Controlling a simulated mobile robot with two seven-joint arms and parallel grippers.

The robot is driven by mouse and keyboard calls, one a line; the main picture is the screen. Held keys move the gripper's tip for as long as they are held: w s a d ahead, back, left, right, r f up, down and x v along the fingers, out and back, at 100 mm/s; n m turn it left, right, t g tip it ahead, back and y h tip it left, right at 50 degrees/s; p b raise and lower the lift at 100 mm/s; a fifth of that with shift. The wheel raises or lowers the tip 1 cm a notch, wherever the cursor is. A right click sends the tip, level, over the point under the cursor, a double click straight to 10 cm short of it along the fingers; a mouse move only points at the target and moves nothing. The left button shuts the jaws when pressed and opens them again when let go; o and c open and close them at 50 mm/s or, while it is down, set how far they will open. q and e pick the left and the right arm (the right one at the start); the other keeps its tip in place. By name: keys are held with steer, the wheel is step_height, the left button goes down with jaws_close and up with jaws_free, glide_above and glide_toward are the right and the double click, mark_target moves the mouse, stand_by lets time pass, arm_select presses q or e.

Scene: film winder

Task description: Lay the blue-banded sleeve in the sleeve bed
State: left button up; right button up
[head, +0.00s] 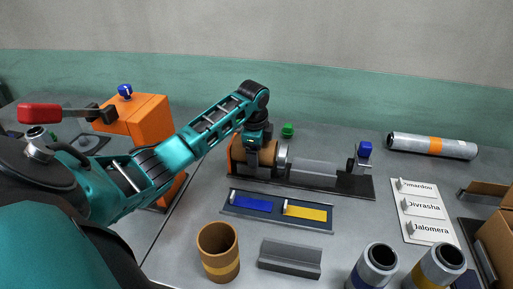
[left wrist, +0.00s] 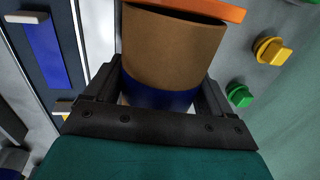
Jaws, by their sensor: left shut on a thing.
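The blue-banded sleeve is a brown tube with a dark blue band; it fills the middle of the left wrist view (left wrist: 172,48). My left gripper (head: 256,157) is shut on it, one finger on each side near the blue band. In the head view the sleeve (head: 267,157) lies sideways at the left end of the winder, partly hidden by the gripper. I cannot tell whether it still touches the winder. A grey grooved block (head: 290,258), which looks like the sleeve bed, lies empty at the front middle. My right gripper is not in view.
A yellow-banded sleeve (head: 218,250) stands left of the block. Silver rolls (head: 375,262) stand right. An orange machine (head: 150,120) stands left.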

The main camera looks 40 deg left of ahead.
arm_select(q)
steer(key=shift+s+d+f, duration=0.1)
steer(key=shift+s+f, duration=0.15)
steer(key=shift+f, duration=0.3)
steer(key=o, duration=0.9)
steer(key=shift+d+f, duration=0.1)
steer(key=shift+f, duration=0.05)
steer(key=shift+c, duration=0.2)
steer(key=shift+r, duration=0.5)
step_height(320, 180, up, 13)
steer(key=s, duration=0.1)
steer(key=shift+s+d, duration=0.35)
steer(key=shift+s, duration=0.05)
